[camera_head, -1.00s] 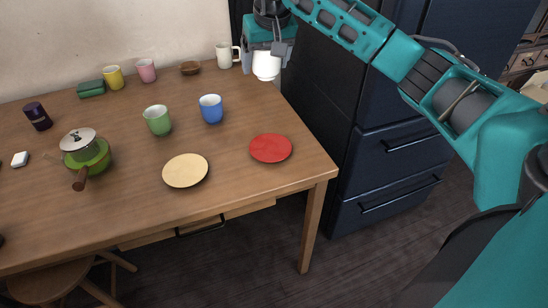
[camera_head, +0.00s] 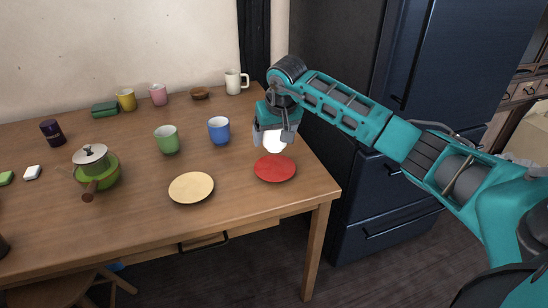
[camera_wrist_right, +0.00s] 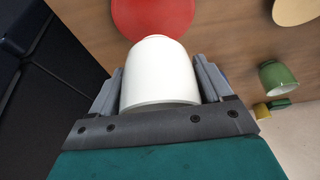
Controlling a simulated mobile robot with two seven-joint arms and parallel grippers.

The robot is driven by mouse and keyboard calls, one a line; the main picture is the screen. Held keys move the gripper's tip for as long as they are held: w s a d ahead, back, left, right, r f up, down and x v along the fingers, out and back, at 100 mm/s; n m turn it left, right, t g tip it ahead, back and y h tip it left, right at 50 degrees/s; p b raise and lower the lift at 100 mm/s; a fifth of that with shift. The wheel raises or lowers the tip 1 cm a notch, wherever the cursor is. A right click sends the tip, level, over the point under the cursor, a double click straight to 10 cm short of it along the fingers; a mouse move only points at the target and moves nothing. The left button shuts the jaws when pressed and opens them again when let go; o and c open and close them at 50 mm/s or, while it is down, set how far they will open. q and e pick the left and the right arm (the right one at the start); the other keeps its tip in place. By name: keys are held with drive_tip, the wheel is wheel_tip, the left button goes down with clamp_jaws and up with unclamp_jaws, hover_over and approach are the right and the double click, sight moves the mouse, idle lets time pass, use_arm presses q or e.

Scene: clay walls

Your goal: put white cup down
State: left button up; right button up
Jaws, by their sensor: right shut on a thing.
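The white cup (camera_head: 274,143) is in my right gripper (camera_head: 275,134), just behind and above the red plate (camera_head: 275,170). In the right wrist view the white cup (camera_wrist_right: 160,75) sits between both fingers of the gripper (camera_wrist_right: 162,88), with the red plate (camera_wrist_right: 152,15) beyond it. The gripper hides part of the cup in the head view. I cannot tell the exact gap between cup and table. My left gripper is in neither view.
A blue cup (camera_head: 219,130) and a green cup (camera_head: 167,139) stand left of my right gripper. A cream plate (camera_head: 191,188) lies left of the red plate. A tall white mug (camera_head: 236,82) stands at the back edge. The dark cabinet (camera_head: 385,190) borders the table's right side.

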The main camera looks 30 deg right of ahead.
sight(274, 166)
drive_tip(key=shift+f+b, duration=0.4)
drive_tip(key=shift+f, duration=2.65)
drive_tip(key=shift+f, duration=0.2)
drive_tip(key=o, duration=1)
drive_tip(key=shift+o, duration=0.2)
drive_tip(key=shift+r, duration=0.15)
